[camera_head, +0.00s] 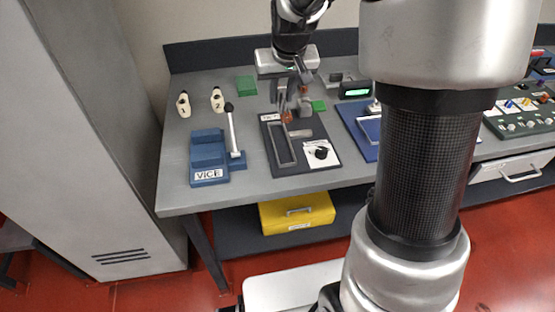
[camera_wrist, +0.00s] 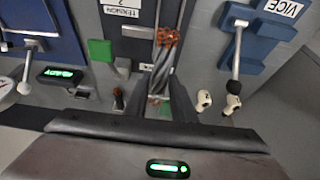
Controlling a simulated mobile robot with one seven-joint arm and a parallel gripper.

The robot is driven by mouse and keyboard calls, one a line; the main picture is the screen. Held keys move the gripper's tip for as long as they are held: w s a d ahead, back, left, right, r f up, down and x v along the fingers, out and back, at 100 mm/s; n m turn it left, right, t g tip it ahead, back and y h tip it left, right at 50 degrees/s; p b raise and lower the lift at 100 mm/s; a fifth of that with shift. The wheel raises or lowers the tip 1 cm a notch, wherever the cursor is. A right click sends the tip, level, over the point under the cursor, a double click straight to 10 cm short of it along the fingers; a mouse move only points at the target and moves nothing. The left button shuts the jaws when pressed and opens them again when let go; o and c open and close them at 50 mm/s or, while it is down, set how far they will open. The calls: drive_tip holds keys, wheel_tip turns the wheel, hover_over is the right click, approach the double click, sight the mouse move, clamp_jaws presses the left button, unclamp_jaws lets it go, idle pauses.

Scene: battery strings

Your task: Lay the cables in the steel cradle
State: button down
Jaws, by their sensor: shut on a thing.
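My gripper (camera_head: 291,100) is shut on a grey twisted cable (camera_wrist: 162,72) with a copper-coloured end, seen between the fingers in the wrist view. In the head view, the copper end (camera_head: 287,117) hangs over the back of a dark labelled plate (camera_head: 325,149). A long steel-grey frame (camera_head: 283,146) lies on that plate and may be the cradle; I cannot tell for sure. Whether the cable touches the plate is unclear. A small upright piece with a reddish top (camera_wrist: 118,92) stands beside the fingers in the wrist view.
A blue vice (camera_head: 208,158) with a raised lever stands left of the plate. Two cream numbered pieces (camera_head: 217,99) stand behind it. A green block (camera_head: 319,105), a display (camera_head: 355,90) and a blue plate (camera_head: 362,128) lie to the right.

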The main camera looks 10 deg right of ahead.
sight(282, 105)
drive_tip(key=s, duration=0.3)
drive_tip(key=shift+a+f, duration=0.2)
drive_tip(key=shift+f, duration=0.2)
wheel_tip(282, 105, down, 6)
drive_tip(key=shift+r+b, duration=0.2)
drive_tip(key=shift+b, duration=0.45)
drive_tip(key=shift+f+b, duration=0.3)
drive_tip(key=shift+f, duration=1.8)
